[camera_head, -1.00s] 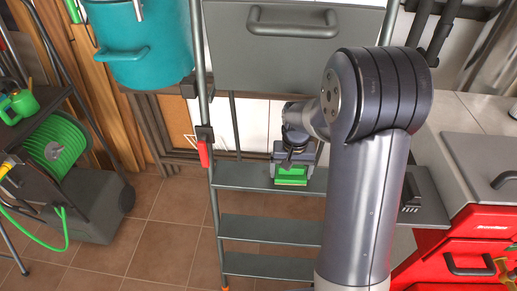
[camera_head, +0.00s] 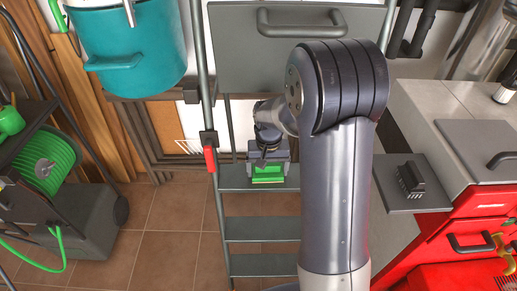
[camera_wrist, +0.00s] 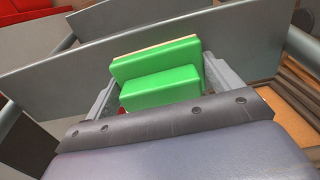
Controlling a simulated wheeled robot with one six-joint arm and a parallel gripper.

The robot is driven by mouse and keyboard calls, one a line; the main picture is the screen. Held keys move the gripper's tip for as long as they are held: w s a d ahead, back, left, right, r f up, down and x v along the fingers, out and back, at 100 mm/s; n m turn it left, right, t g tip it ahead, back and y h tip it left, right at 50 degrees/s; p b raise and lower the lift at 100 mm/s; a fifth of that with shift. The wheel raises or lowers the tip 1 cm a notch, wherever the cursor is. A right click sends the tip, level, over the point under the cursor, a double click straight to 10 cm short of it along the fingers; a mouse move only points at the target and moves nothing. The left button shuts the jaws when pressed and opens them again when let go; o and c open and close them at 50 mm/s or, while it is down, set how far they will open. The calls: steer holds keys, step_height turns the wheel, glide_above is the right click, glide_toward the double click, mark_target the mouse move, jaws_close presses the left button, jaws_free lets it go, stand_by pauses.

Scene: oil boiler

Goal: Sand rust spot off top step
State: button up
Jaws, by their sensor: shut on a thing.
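My gripper (camera_head: 268,172) is shut on a green sanding block (camera_head: 270,173) with a tan layer along one side. The block also shows in the wrist view (camera_wrist: 160,85), between the two grey fingers. I cannot tell whether the block touches the step. The step fills a wide band behind the block in the wrist view (camera_wrist: 265,45). No rust spot is clearly visible; the block and gripper hide part of the step.
The ladder's left rail (camera_head: 203,90) has a red clip (camera_head: 210,158). A teal tank (camera_head: 130,48) stands at upper left, a green hose reel (camera_head: 45,165) at left. A red tool cabinet (camera_head: 470,238) and a small shelf with a dark brush-like item (camera_head: 410,180) are at right.

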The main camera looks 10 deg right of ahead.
steer(key=shift+a+r+p, duration=0.15)
steer(key=shift+r+p, duration=2.8)
steer(key=shift+r, duration=1.2)
